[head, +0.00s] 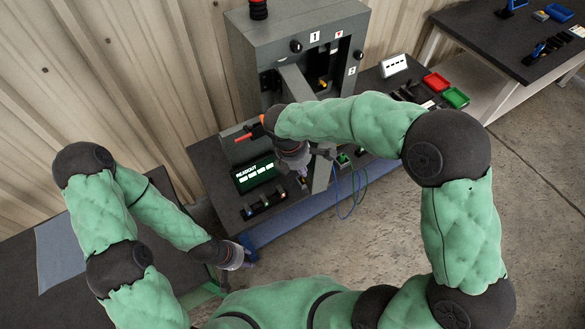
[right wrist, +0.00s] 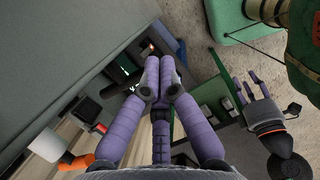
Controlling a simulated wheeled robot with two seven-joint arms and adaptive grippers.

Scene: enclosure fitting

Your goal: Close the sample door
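The grey enclosure (head: 265,60) stands at the back of the bench in the head view. Its sample door (head: 321,176) is a grey slab standing open toward me, seen nearly edge-on and partly covered by my right arm. My right gripper (head: 302,178) is beside the door's near end, on its left; I cannot tell if they touch. In the right wrist view the purple fingers (right wrist: 160,68) are together with nothing visible between them, beside a large grey flat surface (right wrist: 70,45). My left gripper (head: 250,258) is low at the left, away from the door, its fingers (right wrist: 243,92) apart and empty.
A readout panel (head: 255,172) and small bench parts lie left of the door. Blue and green cables (head: 352,195) hang at the bench front. A white card (head: 393,65), a red tray (head: 436,82) and a green tray (head: 455,97) are at right. Open floor lies right.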

